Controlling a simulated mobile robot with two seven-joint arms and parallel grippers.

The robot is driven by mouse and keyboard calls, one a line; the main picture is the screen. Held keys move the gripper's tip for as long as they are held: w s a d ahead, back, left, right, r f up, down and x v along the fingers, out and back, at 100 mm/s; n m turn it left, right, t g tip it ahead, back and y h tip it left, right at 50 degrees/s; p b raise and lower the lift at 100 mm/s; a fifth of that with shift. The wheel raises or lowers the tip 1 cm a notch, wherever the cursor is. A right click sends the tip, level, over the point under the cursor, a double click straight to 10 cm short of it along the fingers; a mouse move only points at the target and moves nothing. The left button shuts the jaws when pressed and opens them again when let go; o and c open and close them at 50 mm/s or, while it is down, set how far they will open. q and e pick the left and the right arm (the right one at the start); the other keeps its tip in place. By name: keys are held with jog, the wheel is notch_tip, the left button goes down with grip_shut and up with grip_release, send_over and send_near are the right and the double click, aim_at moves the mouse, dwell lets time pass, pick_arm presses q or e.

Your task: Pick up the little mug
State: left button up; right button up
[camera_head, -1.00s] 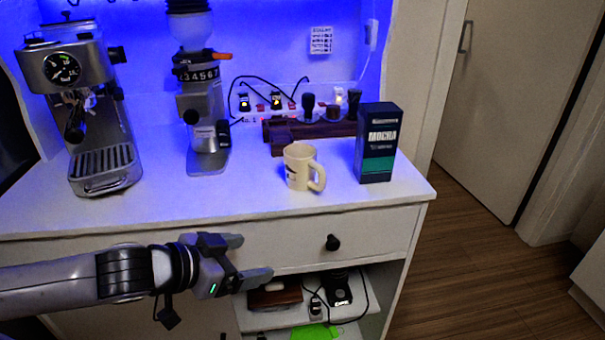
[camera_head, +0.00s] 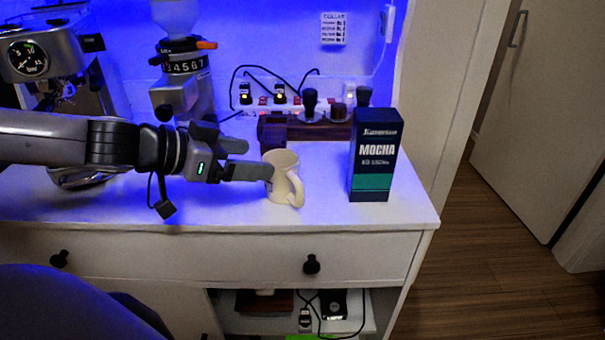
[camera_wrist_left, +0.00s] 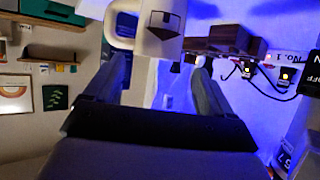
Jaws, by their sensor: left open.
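The little mug (camera_head: 281,178) is cream-coloured and stands upright on the white countertop, its handle towards the front right. It also shows at the top of the left wrist view (camera_wrist_left: 150,30), with a dark mark on its side and its handle at the left. My left gripper (camera_head: 247,160) is open and empty, just left of the mug. One fingertip overlaps the mug's left edge in the head view; I cannot tell whether it touches. In the left wrist view both fingers (camera_wrist_left: 160,75) are spread, with the mug beyond their tips. My right gripper is not in view.
A dark mocha box (camera_head: 374,158) stands right of the mug. A dark wooden holder with tampers (camera_head: 318,130) is behind it. A grinder (camera_head: 183,85) and an espresso machine (camera_head: 40,60) stand at the left. The countertop's front right is clear.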

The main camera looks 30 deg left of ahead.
aim_at(294, 161)
pick_arm(q)
jog(key=shift+w+d+f, duration=0.2)
jog(key=shift+w+d, duration=0.05)
jog(key=shift+w, duration=0.1)
jog(key=shift+w+f, duration=0.15)
jog(key=shift+w, duration=0.15)
jog(key=shift+d+r+p+x, duration=0.1)
jog(key=shift+p+x, duration=0.55)
jog(key=shift+x, duration=0.05)
jog(key=shift+d+r+p+x, duration=0.1)
jog(key=shift+r+p+x, duration=0.05)
jog(key=shift+p+x, duration=0.55)
jog(key=shift+x, duration=1.3)
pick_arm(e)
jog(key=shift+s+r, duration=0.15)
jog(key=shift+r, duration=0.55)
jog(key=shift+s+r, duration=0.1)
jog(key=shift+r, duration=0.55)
pick_arm(q)
jog(key=shift+f, duration=0.1)
jog(key=c, duration=0.9)
